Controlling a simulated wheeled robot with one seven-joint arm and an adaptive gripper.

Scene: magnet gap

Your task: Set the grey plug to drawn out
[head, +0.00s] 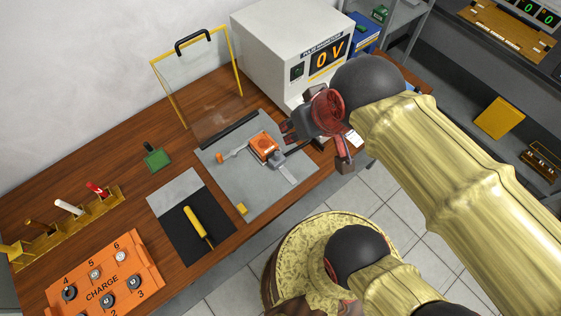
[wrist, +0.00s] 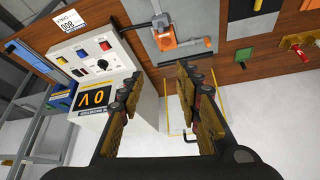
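An orange block (head: 264,145) sits on a grey plate (head: 240,195) on the wooden bench; it also shows at the top of the wrist view (wrist: 166,42). A dark grey piece that looks like the grey plug (head: 278,158) meets the block's lower right side, over a light grey strip (head: 283,173). In the wrist view this plug (wrist: 159,20) appears against the block; how deep it sits I cannot tell. My gripper (head: 315,147) is right of the block, apart from it. In the wrist view its fingers (wrist: 159,78) are spread with nothing between them.
A magnetizer box (head: 285,50) reading 0 V stands behind the plate. A clear yellow-framed guard (head: 200,85) stands upright at the back left. A yellow-handled tool (head: 196,222) lies on a black mat. An orange charge box (head: 105,275) and a tool rack (head: 65,225) are left.

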